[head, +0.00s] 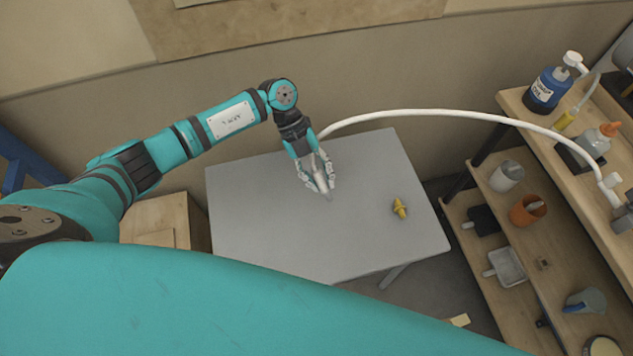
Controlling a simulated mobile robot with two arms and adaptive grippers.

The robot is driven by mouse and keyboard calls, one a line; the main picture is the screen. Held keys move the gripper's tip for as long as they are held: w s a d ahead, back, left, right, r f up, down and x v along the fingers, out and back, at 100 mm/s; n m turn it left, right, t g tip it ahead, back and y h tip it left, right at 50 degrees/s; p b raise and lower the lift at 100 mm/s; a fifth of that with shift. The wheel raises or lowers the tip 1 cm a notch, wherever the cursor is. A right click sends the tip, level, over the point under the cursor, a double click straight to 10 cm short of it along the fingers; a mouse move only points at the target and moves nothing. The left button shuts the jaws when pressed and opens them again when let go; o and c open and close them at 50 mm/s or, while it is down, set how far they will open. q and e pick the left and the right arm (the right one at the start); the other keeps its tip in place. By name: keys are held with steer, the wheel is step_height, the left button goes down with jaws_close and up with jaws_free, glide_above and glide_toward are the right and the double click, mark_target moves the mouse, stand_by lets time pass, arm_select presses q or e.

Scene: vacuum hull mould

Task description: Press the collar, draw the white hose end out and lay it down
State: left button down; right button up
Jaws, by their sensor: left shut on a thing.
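My left gripper (322,186) is over the grey table (260,235), pointing down. It is shut on the end of the white hose (430,113). The hose end shows between the fingers, with its tip pointing down at the table top. I cannot tell whether the tip touches the table. No collar can be made out clearly. My right gripper is not in view.
A wooden shelf (480,182) at the right holds a blue bottle (547,90), an orange-capped bottle (597,139), an orange cup (527,210) and other containers. A wooden box (165,220) stands left of the table. The table's left and front parts are bare.

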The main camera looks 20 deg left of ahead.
arm_select(q)
steer(key=f+n+t+b, duration=0.1)
steer(key=f+n+b, duration=0.1)
steer(key=f, duration=0.1)
steer(key=f+n+t+h+b, duration=0.1)
steer(key=f+b, duration=0.1)
steer(key=f, duration=0.1)
steer(key=a+f+n+t+h+b, duration=0.1)
steer(key=f+n+b, duration=0.1)
steer(key=f, duration=0.1)
steer(key=shift+w+f+n, duration=0.1)
steer(key=shift+f+n, duration=0.2)
steer(key=shift+f, duration=0.05)
steer(key=shift+f, duration=0.35)
stand_by(1.0)
steer(key=c, duration=1)
jaws_free()
steer(key=shift+c, duration=0.2)
steer(key=v, duration=1.2)
